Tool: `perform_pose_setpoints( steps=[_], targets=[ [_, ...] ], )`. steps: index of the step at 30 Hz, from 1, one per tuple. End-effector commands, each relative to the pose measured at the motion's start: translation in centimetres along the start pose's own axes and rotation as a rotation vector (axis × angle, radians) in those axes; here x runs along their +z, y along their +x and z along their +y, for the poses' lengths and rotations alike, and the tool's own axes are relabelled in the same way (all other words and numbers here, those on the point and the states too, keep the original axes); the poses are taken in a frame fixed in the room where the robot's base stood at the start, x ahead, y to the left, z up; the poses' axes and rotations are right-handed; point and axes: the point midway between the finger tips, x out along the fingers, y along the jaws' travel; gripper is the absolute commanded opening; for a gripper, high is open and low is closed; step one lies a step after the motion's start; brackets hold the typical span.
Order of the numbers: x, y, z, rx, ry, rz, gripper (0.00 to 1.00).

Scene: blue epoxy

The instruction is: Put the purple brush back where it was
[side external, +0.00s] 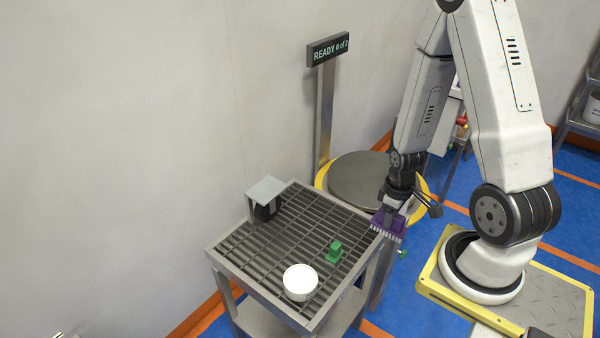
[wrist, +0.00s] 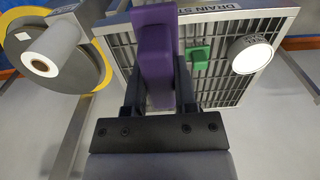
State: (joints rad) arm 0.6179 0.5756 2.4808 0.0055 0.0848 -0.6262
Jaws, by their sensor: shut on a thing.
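The purple brush (side external: 388,221) is held in my gripper (side external: 390,212) at the right corner of the grated drain stand (side external: 222,249). Its bristles point down in the side external view. In the wrist view the purple brush (wrist: 154,50) stands between the two dark fingers of my gripper (wrist: 157,85), which are shut on it. Whether the bristles touch the stand's edge or hang beside it I cannot tell.
On the grate are a green block (side external: 334,252), a white round tub (side external: 300,282) and a dark object under a small grey cover (side external: 266,190). A round grey plate with a yellow rim (side external: 362,180) stands behind. A post holds a sign (side external: 328,49) reading "READY 0 of 2".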

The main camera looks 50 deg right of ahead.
Motion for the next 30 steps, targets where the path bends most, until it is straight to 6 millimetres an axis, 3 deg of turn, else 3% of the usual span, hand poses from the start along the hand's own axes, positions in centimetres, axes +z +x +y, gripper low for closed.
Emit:
perform_pose_setpoints(
  steps=[11, 30],
  targets=[
    [-0.7, 0.4, 0.3, 0.000, 0.002, 0.000, 0.00],
    [-8.3, 4.3, 3.9, -0.001, 0.001, -0.001, 0.00]
  ],
)
